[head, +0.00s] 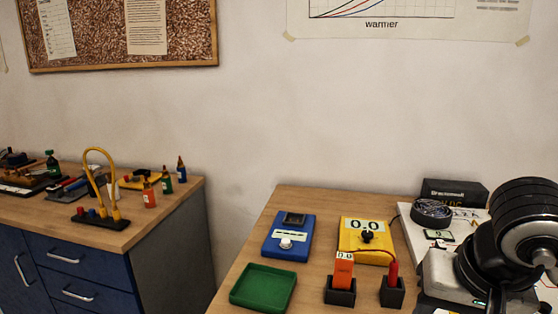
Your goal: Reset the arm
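A black and grey jointed arm, which looks like my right arm (515,235), fills the lower right corner of the head view. Its end, with a pale grey housing (442,272), is over the right part of the near table. The fingertips of my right gripper are not clearly shown, so I cannot tell whether it is open or shut. My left arm and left gripper are not in view.
The near table (298,200) bears a green tray (263,288), a blue device (288,237), a yellow meter (353,236) reading 0.0, an orange probe (343,270) and a red probe (393,272) in black holders. A gap separates it from the left bench (130,232).

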